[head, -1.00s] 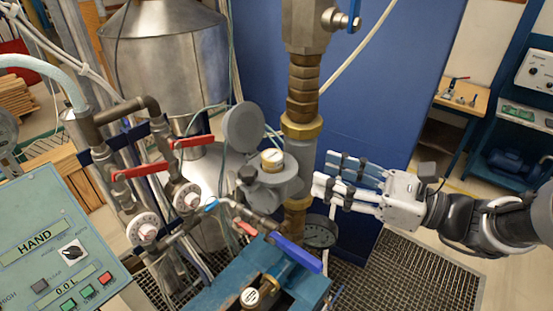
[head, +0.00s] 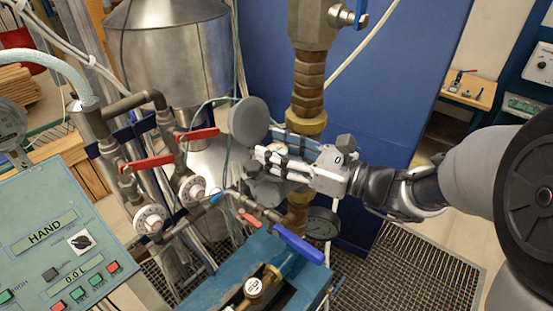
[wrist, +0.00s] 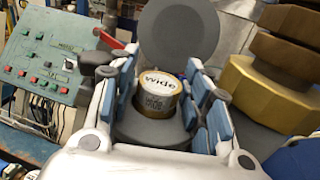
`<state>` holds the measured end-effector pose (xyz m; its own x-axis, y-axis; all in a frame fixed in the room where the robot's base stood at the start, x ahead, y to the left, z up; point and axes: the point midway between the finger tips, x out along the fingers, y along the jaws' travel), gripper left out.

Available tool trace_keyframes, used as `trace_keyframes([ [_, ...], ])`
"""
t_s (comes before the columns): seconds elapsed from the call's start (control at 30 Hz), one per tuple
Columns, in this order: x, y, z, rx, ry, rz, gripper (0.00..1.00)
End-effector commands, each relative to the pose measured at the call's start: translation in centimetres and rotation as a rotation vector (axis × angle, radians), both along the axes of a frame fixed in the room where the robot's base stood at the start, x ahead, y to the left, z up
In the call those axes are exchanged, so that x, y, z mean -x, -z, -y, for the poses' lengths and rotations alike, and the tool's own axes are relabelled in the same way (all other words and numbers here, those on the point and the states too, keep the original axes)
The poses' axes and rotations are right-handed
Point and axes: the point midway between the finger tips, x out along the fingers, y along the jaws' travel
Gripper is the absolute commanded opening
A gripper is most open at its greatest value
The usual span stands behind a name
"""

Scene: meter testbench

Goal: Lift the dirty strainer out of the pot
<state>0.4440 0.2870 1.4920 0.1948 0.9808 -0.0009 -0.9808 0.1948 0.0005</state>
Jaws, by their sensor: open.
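The strainer (wrist: 158,96), a short cylinder with a brass-coloured rim and the word "wide" on it, stands in the grey pot (wrist: 150,130). The pot's round lid (wrist: 178,38) stands open behind it; it also shows in the head view (head: 249,121). My gripper (wrist: 160,82) is open, with one pair of blue-padded fingers on each side of the strainer. In the head view my gripper (head: 264,152) covers the pot's top and most of the strainer.
Brass pipe fittings (head: 306,90) rise close behind my gripper. Red-handled valves (head: 148,162) and a green control panel (head: 62,240) stand at left. A blue lever (head: 300,245) and a gauge (head: 322,223) sit below. Floor grating (head: 425,270) lies at lower right.

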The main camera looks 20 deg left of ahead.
Motion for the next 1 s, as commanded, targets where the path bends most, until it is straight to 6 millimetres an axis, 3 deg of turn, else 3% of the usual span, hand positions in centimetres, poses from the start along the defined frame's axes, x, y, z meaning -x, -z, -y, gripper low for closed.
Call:
trace_keyframes([
  [0.17, -0.01, 0.01, 0.03, 0.0, 0.001, 0.0, 0.44],
  [0.7, -0.01, -0.03, 0.05, -0.001, 0.0, 0.001, 0.08],
  [1.0, -0.02, -0.64, 0.05, -0.001, 0.0, 0.004, 0.07],
])
